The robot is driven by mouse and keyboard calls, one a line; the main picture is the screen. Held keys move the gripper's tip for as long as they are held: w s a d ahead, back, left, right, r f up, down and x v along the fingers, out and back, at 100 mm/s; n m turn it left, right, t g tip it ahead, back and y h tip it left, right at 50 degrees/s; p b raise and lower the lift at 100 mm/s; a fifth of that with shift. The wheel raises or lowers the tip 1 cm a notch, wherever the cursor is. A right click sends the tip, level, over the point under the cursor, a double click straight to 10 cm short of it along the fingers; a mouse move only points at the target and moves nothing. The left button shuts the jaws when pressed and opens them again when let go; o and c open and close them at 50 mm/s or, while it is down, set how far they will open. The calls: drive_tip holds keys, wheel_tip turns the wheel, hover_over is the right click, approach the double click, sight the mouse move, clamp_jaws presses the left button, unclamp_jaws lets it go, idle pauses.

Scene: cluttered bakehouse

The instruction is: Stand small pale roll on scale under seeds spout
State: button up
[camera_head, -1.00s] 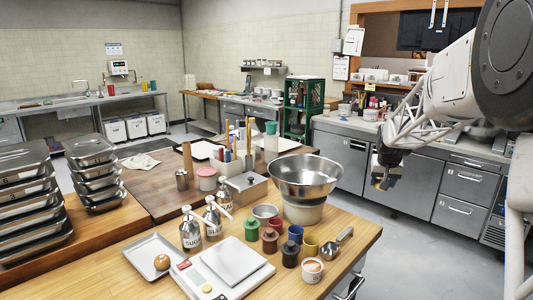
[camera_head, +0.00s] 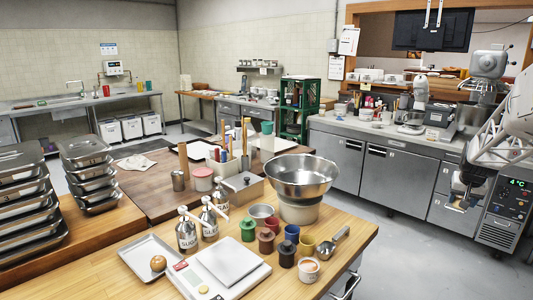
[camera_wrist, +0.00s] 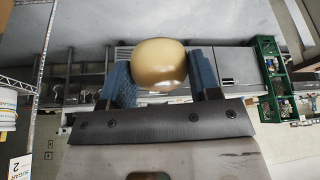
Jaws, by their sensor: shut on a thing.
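My gripper (camera_head: 457,205) hangs at the right, out over the floor by the steel cabinets, well away from the wooden table. In the wrist view, my gripper (camera_wrist: 160,78) is shut on a small pale roll (camera_wrist: 158,62), held between its blue fingers. The scale (camera_head: 228,258), white with a square plate, stands empty at the table's front. Behind its left side stand several metal pump dispensers (camera_head: 187,232) with spouts; I cannot tell which is for seeds.
A brown roll (camera_head: 158,263) lies on a small tray (camera_head: 138,252) left of the scale. Coloured pots (camera_head: 267,240), a scoop (camera_head: 328,248) and a steel bowl (camera_head: 303,175) crowd the right side. Stacked steel trays (camera_head: 22,200) stand at left.

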drive_tip(key=s+d+f+m, duration=0.1)
drive_tip(key=s+d+f, duration=0.1)
drive_tip(key=s+d, duration=0.8)
drive_tip(key=d, duration=0.4)
drive_tip(key=shift+m+h, duration=0.3)
drive_tip(key=shift+m, duration=0.1)
drive_tip(key=shift+w, duration=0.1)
drive_tip(key=w+a, duration=0.4)
drive_tip(key=a, duration=0.1)
drive_tip(key=shift+w, duration=0.2)
drive_tip(key=shift+a, duration=0.1)
